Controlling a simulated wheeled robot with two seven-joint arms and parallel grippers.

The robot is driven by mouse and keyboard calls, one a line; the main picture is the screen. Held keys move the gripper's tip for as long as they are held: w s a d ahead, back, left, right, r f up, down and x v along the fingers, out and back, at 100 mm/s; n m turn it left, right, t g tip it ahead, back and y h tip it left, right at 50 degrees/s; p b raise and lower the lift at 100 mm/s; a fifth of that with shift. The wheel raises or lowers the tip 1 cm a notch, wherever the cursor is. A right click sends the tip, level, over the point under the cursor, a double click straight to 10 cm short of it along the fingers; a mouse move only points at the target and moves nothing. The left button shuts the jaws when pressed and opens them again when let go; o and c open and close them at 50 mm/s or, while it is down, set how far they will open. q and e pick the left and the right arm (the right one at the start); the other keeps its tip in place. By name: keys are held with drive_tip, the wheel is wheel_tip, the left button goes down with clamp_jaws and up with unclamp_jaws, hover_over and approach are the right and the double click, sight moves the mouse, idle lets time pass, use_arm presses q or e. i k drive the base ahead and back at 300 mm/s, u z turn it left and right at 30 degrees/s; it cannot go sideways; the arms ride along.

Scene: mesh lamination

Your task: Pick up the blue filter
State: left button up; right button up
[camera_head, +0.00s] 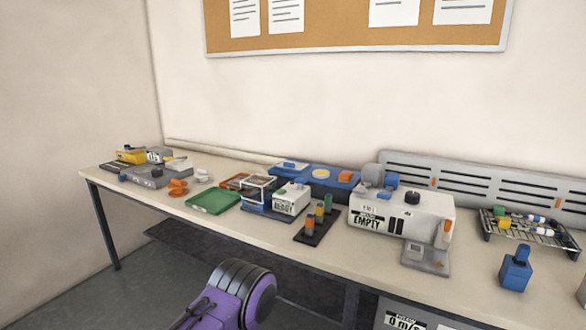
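No thing in view is clearly marked as the blue filter. A blue block-shaped object with a narrower top (516,268) stands upright on the bench at the right, near the front edge. A small blue piece (291,165) lies on the left part of a blue mat (330,184) at the back, beside a yellow disc (321,174) and an orange piece (346,176). I cannot tell which of these blue things is the filter. Neither of my grippers shows. A purple and dark link of my own arm is at the bottom.
The long bench (460,262) holds a white machine reading EMPTY (375,219), a smaller white box (291,197), a green tray (213,201), a dark rack of coloured cylinders (313,236) and a wire rack (527,230).

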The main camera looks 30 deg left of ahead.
sight(291, 166)
drive_tip(key=u, duration=2.9)
drive_tip(key=i, duration=3.2)
drive_tip(key=z, duration=3.35)
